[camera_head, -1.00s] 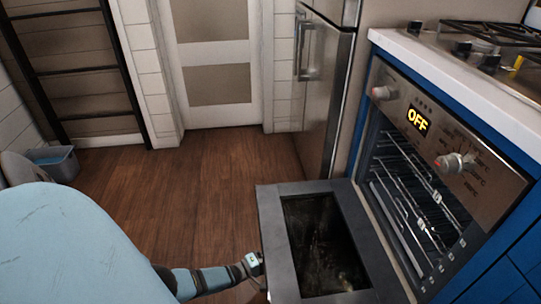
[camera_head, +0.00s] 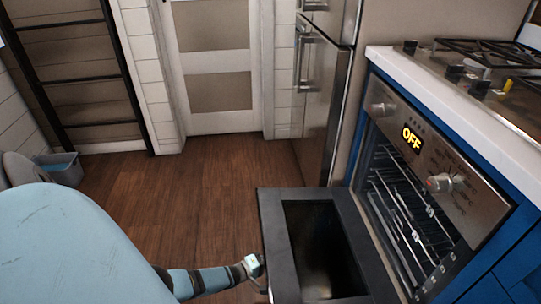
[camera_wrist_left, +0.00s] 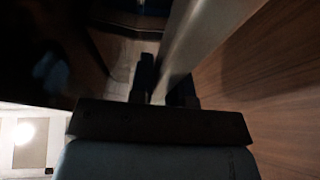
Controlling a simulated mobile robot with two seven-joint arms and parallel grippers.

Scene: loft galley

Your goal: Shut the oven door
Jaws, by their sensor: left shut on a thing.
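The oven (camera_head: 440,183) stands at the right, its display reading OFF. Its dark grey door (camera_head: 277,240) is open, folded well down in front of the cavity. My left gripper (camera_head: 257,266) is at the door's outer edge, low in the head view. In the left wrist view the gripper's dark fingers (camera_wrist_left: 166,88) are closed about a pale grey bar (camera_wrist_left: 200,38), which appears to be the door handle. The handle is mostly hidden in the head view. My right gripper is not in view.
Wire racks (camera_head: 405,215) sit inside the oven. A steel fridge (camera_head: 325,100) stands just beyond it, and a hob (camera_head: 490,65) is on the counter above. The wooden floor (camera_head: 180,205) left of the door is clear. A grey bin (camera_head: 62,168) stands far left.

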